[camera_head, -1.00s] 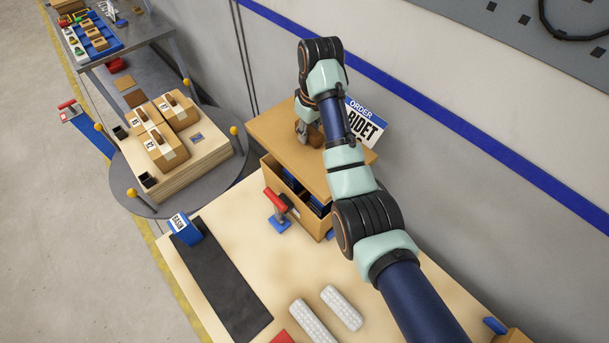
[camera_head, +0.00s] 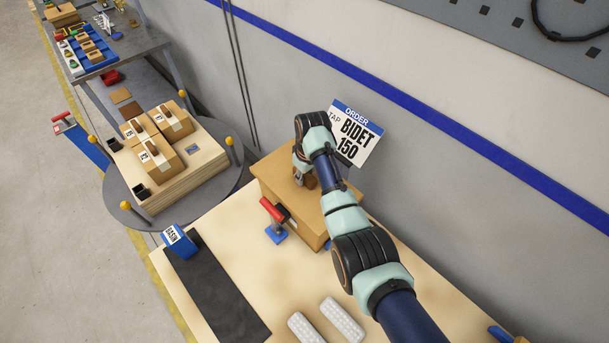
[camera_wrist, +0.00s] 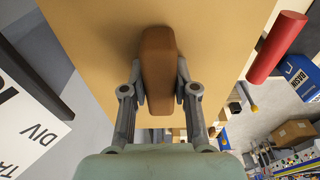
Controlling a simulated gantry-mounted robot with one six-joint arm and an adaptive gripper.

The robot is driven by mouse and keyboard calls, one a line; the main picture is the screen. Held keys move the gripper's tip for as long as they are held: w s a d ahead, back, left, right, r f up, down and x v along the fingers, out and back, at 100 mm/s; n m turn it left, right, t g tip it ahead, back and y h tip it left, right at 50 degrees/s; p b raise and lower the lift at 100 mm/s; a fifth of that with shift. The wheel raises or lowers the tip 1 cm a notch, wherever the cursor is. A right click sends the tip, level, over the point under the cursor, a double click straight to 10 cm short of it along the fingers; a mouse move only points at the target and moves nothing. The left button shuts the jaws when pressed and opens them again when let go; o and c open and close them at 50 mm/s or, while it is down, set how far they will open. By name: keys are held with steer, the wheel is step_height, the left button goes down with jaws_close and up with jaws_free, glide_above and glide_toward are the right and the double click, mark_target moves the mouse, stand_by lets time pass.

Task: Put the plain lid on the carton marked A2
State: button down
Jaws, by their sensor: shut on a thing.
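A plain tan lid (camera_head: 275,172) with a brown handle lies over a carton (camera_head: 313,236) on the workbench. No gap shows between them in the head view, so the lid looks seated or very nearly so. My gripper (camera_head: 303,181) is at the top of the lid. In the wrist view, my gripper (camera_wrist: 160,82) is shut on the brown handle (camera_wrist: 158,55), one finger on each side, with the lid's bare top (camera_wrist: 90,35) beneath. No A2 mark can be read on the carton, and its inside is hidden.
An order sign (camera_head: 354,137) stands behind. Several handled cartons (camera_head: 162,163) stand on a round turntable (camera_head: 112,198).

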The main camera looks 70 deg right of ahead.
mark_target(308, 175)
steer(key=c, duration=1.3)
jaws_free()
steer(key=shift+f, duration=0.15)
steer(key=shift+c, duration=0.2)
steer(key=o, duration=0.4)
steer(key=shift+o, duration=0.2)
step_height(308, 175, up, 12)
steer(key=s+p, duration=0.1)
steer(key=shift+s+a+r, duration=0.2)
steer(key=shift+a, duration=0.1)
